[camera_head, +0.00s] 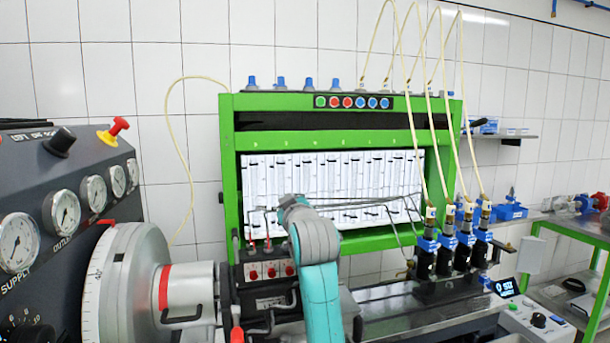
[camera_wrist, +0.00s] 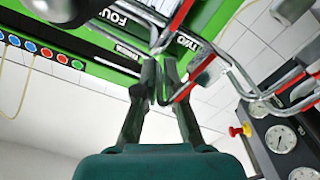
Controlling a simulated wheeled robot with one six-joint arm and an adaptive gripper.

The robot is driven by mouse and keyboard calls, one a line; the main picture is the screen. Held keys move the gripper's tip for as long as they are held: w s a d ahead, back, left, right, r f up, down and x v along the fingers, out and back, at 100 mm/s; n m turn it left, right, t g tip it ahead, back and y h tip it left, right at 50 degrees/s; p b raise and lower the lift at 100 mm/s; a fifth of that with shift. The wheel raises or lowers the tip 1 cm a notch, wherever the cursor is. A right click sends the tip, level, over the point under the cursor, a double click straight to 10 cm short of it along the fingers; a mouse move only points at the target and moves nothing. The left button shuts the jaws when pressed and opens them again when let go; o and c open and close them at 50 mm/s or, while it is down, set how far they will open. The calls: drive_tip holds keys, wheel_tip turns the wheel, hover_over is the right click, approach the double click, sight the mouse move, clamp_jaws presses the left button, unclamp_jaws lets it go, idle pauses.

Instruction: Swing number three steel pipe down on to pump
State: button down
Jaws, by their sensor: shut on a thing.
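In the wrist view my gripper (camera_wrist: 161,72) is shut on a thin steel pipe (camera_wrist: 158,46), between the FOUR and TWO labels on the green frame. The THREE label does not show, so I cannot read the held pipe's number. In the head view my teal arm hides the gripper. Thin steel pipes (camera_head: 365,203) show in front of the white gauge panel, raised and reaching sideways. The pump (camera_head: 267,271), a dark block with red fittings, stands at lower middle, partly behind my arm. I cannot see the held pipe's free end clearly.
Other bent steel pipes with red bands (camera_wrist: 267,97) lie close beside my gripper. The green test frame (camera_head: 228,170) stands behind. A grey control console (camera_head: 60,240) with dials is at left. Several injectors with hoses (camera_head: 450,245) stand on the bench at right.

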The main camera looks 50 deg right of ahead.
drive_tip(key=shift+w+a+f+n, duration=0.25)
drive_tip(key=shift+f+n, duration=0.1)
drive_tip(key=shift+f, duration=0.5)
drive_tip(key=shift+w+a+f+n, duration=0.1)
drive_tip(key=shift+a+f+n, duration=0.25)
drive_tip(key=shift+f, duration=0.45)
drive_tip(key=shift+w+a+f+n, duration=0.2)
drive_tip(key=shift+f+n, duration=0.2)
drive_tip(key=shift+f, duration=0.45)
drive_tip(key=c, duration=1.3)
unclamp_jaws()
drive_tip(key=shift+r, duration=0.1)
drive_tip(key=shift+r, duration=0.1)
drive_tip(key=v, duration=1.2)
drive_tip(key=shift+s, duration=0.1)
